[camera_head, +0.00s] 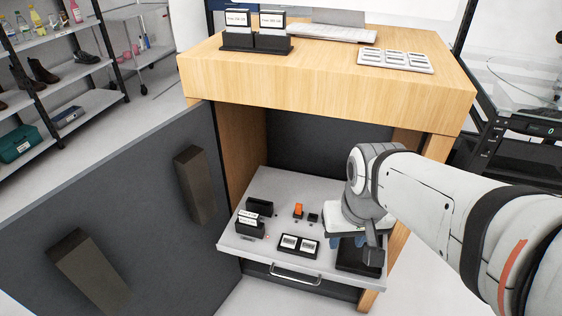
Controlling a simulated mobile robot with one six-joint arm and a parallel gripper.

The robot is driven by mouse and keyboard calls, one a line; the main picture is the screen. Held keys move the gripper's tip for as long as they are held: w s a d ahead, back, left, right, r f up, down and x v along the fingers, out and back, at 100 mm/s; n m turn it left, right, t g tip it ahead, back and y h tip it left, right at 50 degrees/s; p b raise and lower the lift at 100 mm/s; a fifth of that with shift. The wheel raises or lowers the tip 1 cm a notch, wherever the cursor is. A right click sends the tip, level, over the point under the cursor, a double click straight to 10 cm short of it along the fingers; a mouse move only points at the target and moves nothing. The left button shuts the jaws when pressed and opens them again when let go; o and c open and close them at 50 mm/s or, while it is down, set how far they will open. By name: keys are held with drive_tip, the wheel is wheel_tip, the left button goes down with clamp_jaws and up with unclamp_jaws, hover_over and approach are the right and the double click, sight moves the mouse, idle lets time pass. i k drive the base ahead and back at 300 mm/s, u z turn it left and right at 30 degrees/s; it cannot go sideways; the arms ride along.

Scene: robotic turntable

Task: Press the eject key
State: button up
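A light grey pull-out tray (262,184) sits in the open bay of a wooden cabinet. On it are an orange switch-like piece (298,210) and a small black key-like block (313,217) to its right. I cannot read any marking that says which part is the eject key. My gripper (348,241) points down over the tray's right side, right of these pieces, above or beside a black block (360,258). Bluish finger parts show under its body. My arm and gripper body hide the tray's right rear, and the finger gap is unclear.
Black holders with labelled cartridges (250,222) stand on the tray's left. A black plate with two white labels (297,244) lies at its front, above a metal handle (295,275). A dark open door (140,225) stands left. The wooden top (330,70) overhangs the bay.

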sight(287, 241)
drive_tip(key=z, duration=0.05)
drive_tip(key=k, duration=0.55)
drive_tip(key=u, duration=0.25)
drive_tip(key=i, duration=0.5)
drive_tip(key=u, duration=0.7)
drive_tip(key=k, duration=0.35)
drive_tip(key=z, duration=0.55)
